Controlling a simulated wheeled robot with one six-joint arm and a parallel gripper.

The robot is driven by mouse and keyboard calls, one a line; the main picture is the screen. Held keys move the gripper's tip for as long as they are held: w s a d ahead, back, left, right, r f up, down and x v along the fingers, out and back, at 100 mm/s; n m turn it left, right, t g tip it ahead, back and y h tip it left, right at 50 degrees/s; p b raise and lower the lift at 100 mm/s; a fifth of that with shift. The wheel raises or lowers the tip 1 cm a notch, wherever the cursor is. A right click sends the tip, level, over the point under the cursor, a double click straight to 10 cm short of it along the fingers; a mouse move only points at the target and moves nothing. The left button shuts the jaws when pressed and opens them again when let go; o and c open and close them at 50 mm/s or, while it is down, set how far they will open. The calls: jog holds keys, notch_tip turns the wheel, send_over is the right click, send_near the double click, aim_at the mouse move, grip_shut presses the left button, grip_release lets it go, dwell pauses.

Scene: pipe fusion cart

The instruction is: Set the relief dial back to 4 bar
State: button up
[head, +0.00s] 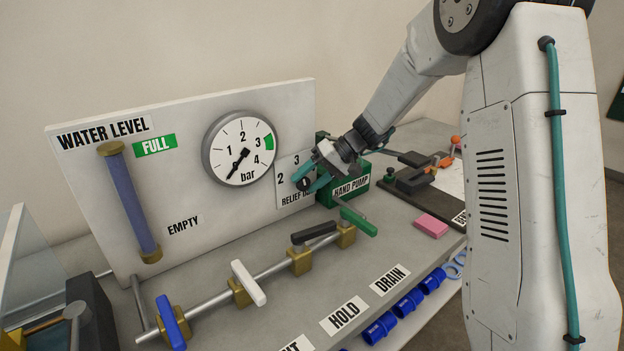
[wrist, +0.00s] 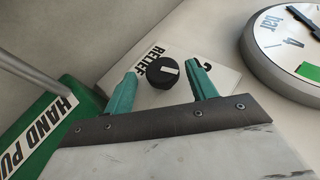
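The relief dial is a round black knob with a white pointer mark, seen in the wrist view (wrist: 158,76). It sits on a white plate (wrist: 205,50) lettered RELIEF. My gripper (wrist: 160,75) is open, with one teal finger on each side of the knob and visible gaps to it. In the head view my gripper (head: 308,181) is at the plate, covering part of the scale; 2 and 3 show there. The pointer aims to the right in the wrist view, towards a partly hidden numeral; I cannot read its setting.
The pressure gauge (head: 240,148) is left of the dial, its needle low left, below 1. The green hand pump (head: 345,182) is close on the right. Valve levers, one white (head: 248,282), line the pipe below. A pink block (head: 431,226) lies on the bench.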

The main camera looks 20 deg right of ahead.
jog(key=shift+a, duration=0.2)
jog(key=shift+r, duration=0.1)
jog(key=shift+r, duration=0.25)
notch_tip(320, 180, up, 3)
jog(key=shift+w, duration=0.1)
jog(key=s, duration=0.5)
jog(key=s+r, duration=0.1)
jog(key=s, duration=1)
jog(key=shift+s+r, duration=0.15)
